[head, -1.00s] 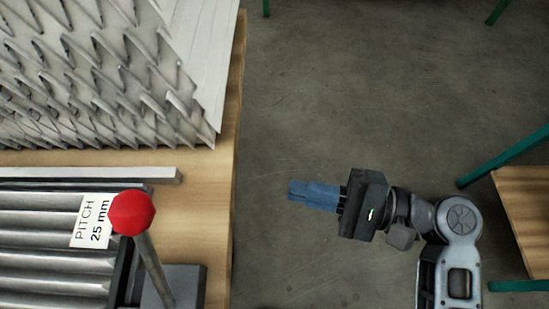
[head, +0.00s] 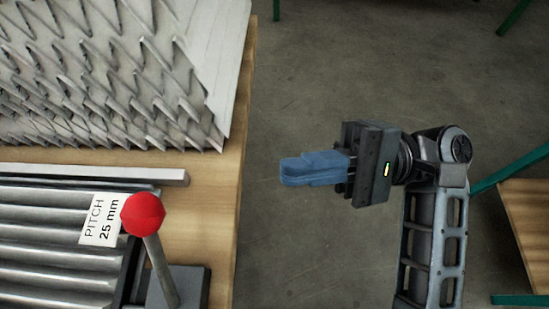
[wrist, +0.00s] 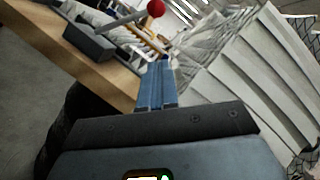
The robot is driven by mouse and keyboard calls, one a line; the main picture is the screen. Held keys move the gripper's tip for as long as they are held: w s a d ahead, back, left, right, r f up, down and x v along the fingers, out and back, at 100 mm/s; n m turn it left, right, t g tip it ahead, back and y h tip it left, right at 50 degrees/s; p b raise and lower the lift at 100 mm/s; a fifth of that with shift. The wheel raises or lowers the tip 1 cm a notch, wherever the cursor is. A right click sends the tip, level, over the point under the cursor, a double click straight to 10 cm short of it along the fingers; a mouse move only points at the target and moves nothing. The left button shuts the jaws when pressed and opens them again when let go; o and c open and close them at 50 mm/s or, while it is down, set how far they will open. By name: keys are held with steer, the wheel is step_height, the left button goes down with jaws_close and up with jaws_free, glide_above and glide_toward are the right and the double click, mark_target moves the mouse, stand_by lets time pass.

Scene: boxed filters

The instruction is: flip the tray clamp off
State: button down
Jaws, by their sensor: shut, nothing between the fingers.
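The tray clamp shows as a lever with a red ball knob (head: 143,214) on a grey base block (head: 190,287), at the right end of the ribbed metal tray (head: 45,270) on the wooden bench. Its rod leans, with the knob at the upper left end in the head view. In the wrist view the red knob (wrist: 156,7) is at the top, beyond my fingertips. My gripper (head: 284,171) has blue fingers that are shut and empty. It is over the floor to the right of the bench edge, apart from the clamp. The fingers also show in the wrist view (wrist: 160,68).
Pleated filters (head: 110,70) stand on the bench behind the tray, and a metal bar (head: 100,173) lies between them. A label reading "PITCH 25 mm" (head: 101,220) is on the tray. Another wooden table (head: 525,215) with green legs is at the right. Open floor lies between.

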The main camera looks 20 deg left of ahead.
mark_target(159, 263)
steer(key=s+a+r+p, duration=0.2)
steer(key=s+a+r, duration=0.2)
steer(key=s+a, duration=0.3)
steer(key=shift+a+r, duration=0.15)
steer(key=shift+a, duration=0.4)
steer(key=shift+r, duration=0.1)
